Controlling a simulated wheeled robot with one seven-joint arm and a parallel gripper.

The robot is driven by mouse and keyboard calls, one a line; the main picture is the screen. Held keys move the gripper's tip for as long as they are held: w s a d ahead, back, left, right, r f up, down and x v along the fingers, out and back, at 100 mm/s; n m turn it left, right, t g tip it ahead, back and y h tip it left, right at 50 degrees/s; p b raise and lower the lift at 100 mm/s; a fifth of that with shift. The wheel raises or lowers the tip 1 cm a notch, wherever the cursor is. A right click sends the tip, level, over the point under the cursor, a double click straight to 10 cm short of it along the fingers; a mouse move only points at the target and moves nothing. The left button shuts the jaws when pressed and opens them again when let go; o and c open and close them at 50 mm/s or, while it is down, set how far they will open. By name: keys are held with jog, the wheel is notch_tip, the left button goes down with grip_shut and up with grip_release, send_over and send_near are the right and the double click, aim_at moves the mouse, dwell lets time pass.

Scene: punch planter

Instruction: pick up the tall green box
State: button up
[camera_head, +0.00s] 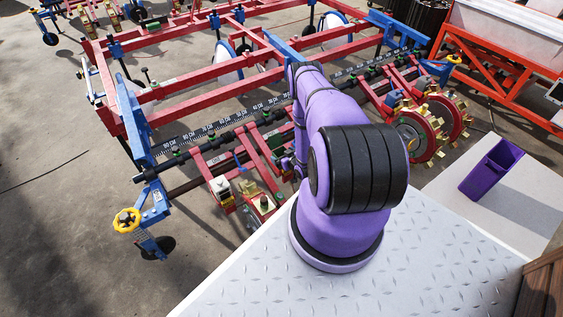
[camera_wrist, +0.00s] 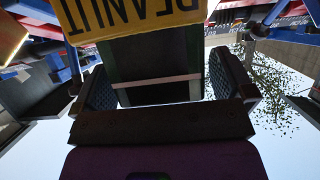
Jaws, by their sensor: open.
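In the wrist view, a dark, shaded box-like thing (camera_wrist: 155,62) with greenish sides stands between the two fingers of my gripper (camera_wrist: 165,85). It looks like the tall green box, but shade makes this hard to tell. A yellow panel (camera_wrist: 135,16) with upside-down "PEANUT" lettering lies above it in the picture; I cannot tell if it belongs to it. My gripper is open, its dark ridged pads to the left and right of the dark thing. Contact cannot be made out.
A red and blue planter frame (camera_head: 185,88) with a ruler-marked bar fills the head view's middle. Wheels with yellow blocks (camera_head: 420,130) are right of my arm. A purple box (camera_head: 488,170) stands on a pale surface at right. Open concrete floor (camera_head: 60,220) lies at left.

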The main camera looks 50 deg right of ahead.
jog(key=shift+w+d+f, duration=0.15)
jog(key=shift+w+f, duration=0.05)
jog(key=shift+w, duration=0.25)
jog(key=c, duration=1.1)
jog(key=shift+r, duration=0.1)
jog(key=shift+r, duration=4.9)
